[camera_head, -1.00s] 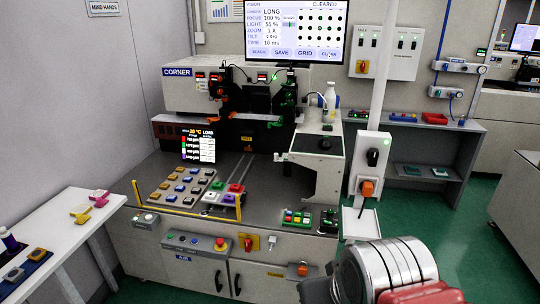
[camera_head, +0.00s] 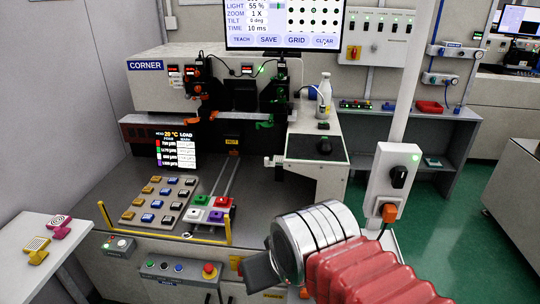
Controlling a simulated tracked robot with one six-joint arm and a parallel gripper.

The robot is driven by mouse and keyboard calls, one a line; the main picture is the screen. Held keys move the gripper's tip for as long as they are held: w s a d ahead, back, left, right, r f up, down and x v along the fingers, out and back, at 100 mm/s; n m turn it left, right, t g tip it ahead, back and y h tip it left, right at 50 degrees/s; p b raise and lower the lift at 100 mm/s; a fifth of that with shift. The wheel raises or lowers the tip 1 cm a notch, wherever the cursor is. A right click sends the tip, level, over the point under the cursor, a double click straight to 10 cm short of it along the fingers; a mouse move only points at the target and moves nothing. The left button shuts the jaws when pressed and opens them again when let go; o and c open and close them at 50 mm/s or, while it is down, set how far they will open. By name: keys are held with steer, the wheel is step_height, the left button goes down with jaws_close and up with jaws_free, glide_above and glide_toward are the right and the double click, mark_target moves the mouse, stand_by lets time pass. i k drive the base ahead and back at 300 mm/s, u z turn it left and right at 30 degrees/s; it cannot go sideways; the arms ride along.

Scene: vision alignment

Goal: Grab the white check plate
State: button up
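The nearer one (camera_head: 38,243) has a pale face with a fine pattern that looks like the white check plate. My arm, silver with a red bellows, reaches in from the lower right. The dark end piece of my gripper (camera_head: 260,270) points left, far to the right of both plates. Its fingers cannot be made out, so whether it is open is unclear.
The corner machine's bench (camera_head: 270,222) fills the middle, with a tray of several coloured blocks (camera_head: 158,199) and a yellow rail (camera_head: 165,238). A control box (camera_head: 180,270) with a red button is on its front. Green floor is open at right.

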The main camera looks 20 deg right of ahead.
mark_target(277, 159)
steer(key=z, duration=0.25)
steer(key=i, duration=0.9)
steer(key=z, duration=0.4)
